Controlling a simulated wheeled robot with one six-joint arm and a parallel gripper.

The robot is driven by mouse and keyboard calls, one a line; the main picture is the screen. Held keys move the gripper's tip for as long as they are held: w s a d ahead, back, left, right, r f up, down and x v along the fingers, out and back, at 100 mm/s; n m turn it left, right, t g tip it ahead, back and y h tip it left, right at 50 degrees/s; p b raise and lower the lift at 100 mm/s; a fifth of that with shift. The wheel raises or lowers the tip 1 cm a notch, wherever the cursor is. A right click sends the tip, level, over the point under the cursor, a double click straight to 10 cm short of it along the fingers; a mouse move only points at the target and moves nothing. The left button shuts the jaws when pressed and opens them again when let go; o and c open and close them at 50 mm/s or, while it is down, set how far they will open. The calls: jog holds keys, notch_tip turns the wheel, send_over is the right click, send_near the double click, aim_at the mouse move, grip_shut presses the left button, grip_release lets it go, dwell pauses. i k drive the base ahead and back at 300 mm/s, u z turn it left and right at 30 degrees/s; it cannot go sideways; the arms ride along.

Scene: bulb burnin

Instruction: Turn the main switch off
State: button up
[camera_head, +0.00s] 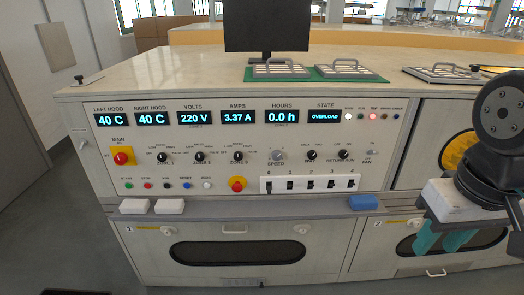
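The main switch (122,157) is a red rotary knob on a yellow plate at the left end of the panel, under the label MAIN. Its exact knob angle is too small to read. The displays (201,118) are lit, with 220 V, 3.37 A and OVERLOAD showing. My gripper (443,239) hangs at the far right, low in front of the cabinet and far from the switch. Its two teal fingers point down, stand apart and have nothing between them.
A second red knob on yellow (237,184) sits lower on the panel. White blocks (169,206) and a blue block (363,202) lie on the ledge. A monitor (267,27) and racks on a green mat (276,73) stand on top. The space before the left panel is clear.

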aim_at(121, 158)
jog(key=u, duration=1.3)
jog(key=i, duration=1.15)
jog(key=z, duration=0.1)
